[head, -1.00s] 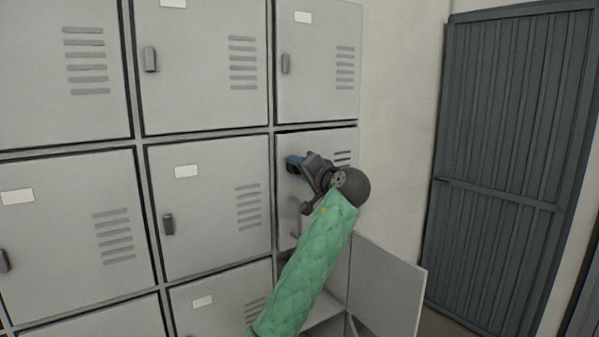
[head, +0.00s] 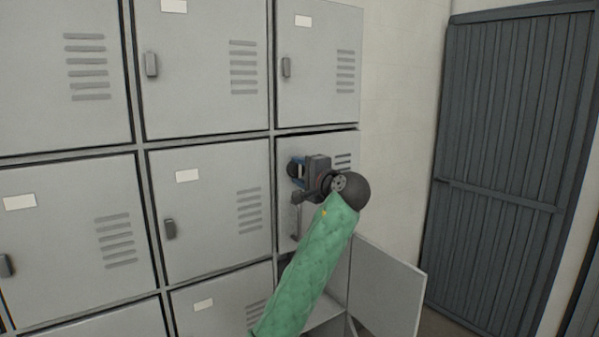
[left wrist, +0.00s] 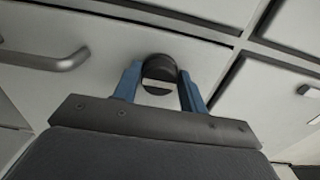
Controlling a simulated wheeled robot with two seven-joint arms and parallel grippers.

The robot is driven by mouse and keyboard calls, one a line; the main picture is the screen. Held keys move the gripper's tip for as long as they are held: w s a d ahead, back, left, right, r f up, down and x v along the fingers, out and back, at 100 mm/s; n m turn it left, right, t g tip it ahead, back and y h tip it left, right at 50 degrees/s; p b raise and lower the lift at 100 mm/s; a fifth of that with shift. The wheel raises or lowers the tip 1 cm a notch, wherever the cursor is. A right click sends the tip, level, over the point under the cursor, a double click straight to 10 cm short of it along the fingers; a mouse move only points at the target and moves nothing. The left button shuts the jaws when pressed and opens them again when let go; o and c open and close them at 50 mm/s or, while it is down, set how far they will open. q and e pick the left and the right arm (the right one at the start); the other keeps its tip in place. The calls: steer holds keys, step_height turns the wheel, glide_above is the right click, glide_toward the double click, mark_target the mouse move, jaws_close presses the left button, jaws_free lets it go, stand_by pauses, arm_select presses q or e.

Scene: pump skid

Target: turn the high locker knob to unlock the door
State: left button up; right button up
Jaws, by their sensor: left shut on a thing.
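The high locker door (head: 286,222) is in the right column, in the middle row of the head view. Its dark round knob (head: 292,169) is mostly hidden behind my left gripper (head: 298,170). In the left wrist view the knob (left wrist: 158,69) sits between the two blue fingers of the left gripper (left wrist: 159,84), which is shut on it. A pale bar shows across the knob's face. A grey bar handle (head: 297,218) is below the knob on the same door, and it also shows at the left in the wrist view (left wrist: 45,60). My right gripper is not in view.
Below this locker, another door (head: 385,290) stands open to the right. Closed grey lockers (head: 205,215) with small latches fill the left. A pale wall (head: 400,120) and a dark slatted door (head: 510,160) are on the right.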

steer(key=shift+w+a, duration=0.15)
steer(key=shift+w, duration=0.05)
arm_select(q)
steer(key=o, duration=0.9)
steer(key=shift+o, duration=0.3)
steer(key=shift+d, duration=0.1)
steer(key=shift+s+d+f, duration=0.1)
steer(key=shift+s+d, duration=0.05)
steer(key=shift+s, duration=0.1)
steer(key=shift+b+v, duration=0.9)
steer(key=shift+v, duration=0.1)
steer(key=shift+b+v, duration=1.05)
steer(key=shift+v, duration=1.55)
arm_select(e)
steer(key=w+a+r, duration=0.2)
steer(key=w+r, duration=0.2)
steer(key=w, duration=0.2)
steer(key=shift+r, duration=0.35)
